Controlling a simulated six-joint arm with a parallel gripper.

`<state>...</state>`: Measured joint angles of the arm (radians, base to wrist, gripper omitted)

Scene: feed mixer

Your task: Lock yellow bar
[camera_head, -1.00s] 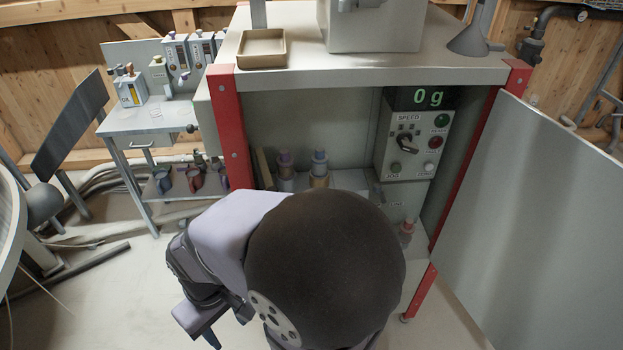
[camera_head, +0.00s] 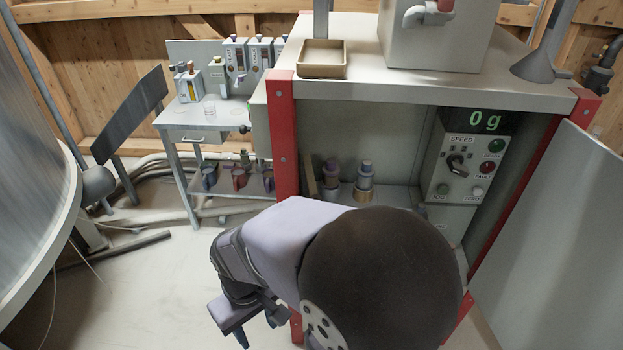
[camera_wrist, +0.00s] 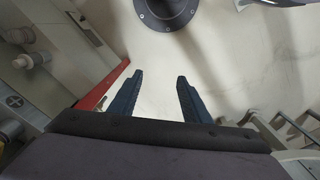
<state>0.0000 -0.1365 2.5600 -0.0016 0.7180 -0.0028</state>
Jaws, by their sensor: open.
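My gripper (camera_wrist: 160,80) is open and empty in the wrist view, with two dark blue fingers apart over pale floor. In the head view my gripper (camera_head: 258,325) hangs low in front of the cabinet's left red post, partly hidden by my arm. My arm hides the lower front of the cabinet.
The open cabinet (camera_head: 415,90) holds bottles (camera_head: 363,180) and a control panel (camera_head: 468,165) reading 0 g. Its door (camera_head: 560,240) stands open at right. A side table (camera_head: 190,118) stands at left. A large round vessel (camera_head: 35,190) fills the left edge. Floor between is mostly clear.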

